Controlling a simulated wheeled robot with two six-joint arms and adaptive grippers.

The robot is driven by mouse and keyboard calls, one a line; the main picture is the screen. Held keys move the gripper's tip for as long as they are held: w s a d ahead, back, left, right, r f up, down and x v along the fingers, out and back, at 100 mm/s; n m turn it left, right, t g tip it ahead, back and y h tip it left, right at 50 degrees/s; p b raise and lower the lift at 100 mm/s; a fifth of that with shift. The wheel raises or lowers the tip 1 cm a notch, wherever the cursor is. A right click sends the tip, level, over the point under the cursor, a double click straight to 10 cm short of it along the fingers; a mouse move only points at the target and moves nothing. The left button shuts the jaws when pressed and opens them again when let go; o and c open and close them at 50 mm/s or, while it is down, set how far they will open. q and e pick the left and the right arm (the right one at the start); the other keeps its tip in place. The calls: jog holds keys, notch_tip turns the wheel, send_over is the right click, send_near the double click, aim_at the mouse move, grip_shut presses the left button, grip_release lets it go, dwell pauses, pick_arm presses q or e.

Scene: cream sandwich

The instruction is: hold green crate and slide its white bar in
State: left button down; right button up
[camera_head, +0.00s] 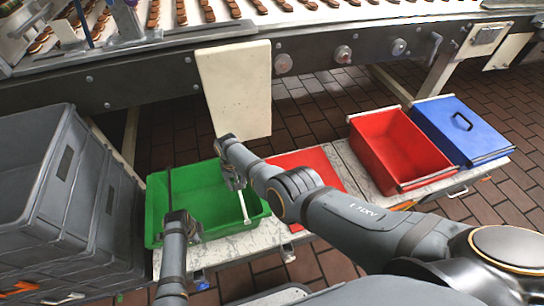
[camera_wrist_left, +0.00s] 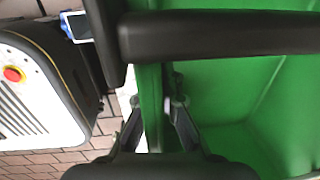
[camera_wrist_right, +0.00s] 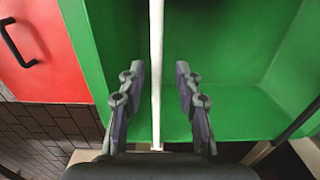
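The green crate (camera_head: 192,190) stands open on a pale marbled bench, left of the middle in the head view. Its white bar (camera_head: 244,208) runs along the crate's right side and also shows in the right wrist view (camera_wrist_right: 157,70). My left gripper (camera_head: 184,229) is at the crate's near wall. My right gripper (camera_head: 232,180) is over the crate's right side. Its fingers (camera_wrist_right: 158,88) are open on either side of the bar, with gaps showing. My right forearm hides part of the bench.
A lidded red crate (camera_head: 312,168) sits right beside the green one. An open red crate (camera_head: 395,150) and a lidded blue crate (camera_head: 462,128) stand farther right. Grey stacked crates (camera_head: 50,190) are close on the left. A cream panel (camera_head: 235,90) hangs from the conveyor behind.

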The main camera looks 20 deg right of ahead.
jog(key=d, duration=0.8)
jog(key=shift+d, duration=0.25)
notch_tip(320, 180, up, 12)
jog(key=s+d+f+h, duration=0.1)
jog(key=s+d+f, duration=0.4)
jog(key=f, duration=0.3)
jog(key=s+d+f+h, duration=0.1)
jog(key=s+d+f, duration=0.5)
jog(key=d+f, duration=0.1)
jog(key=s+d+f+h, duration=0.1)
jog(key=s+d+f, duration=0.5)
jog(key=f, duration=0.3)
jog(key=shift+s+d+f+g, duration=0.2)
jog(key=shift+d+f+g, duration=0.15)
jog(key=shift+d+g, duration=0.1)
jog(key=w+a+r+y, duration=0.2)
jog(key=w+a+r, duration=0.75)
jog(key=r, duration=0.25)
jog(key=w+a+r+y, duration=0.1)
jog(key=w+a+r, duration=0.8)
jog(key=r, duration=0.4)
jog(key=shift+t, duration=0.45)
jog(key=f, duration=0.4)
jog(key=s+f, duration=0.1)
jog(key=f, duration=0.7)
jog(key=shift+s+a+f, duration=0.15)
jog(key=shift+s+a, duration=0.05)
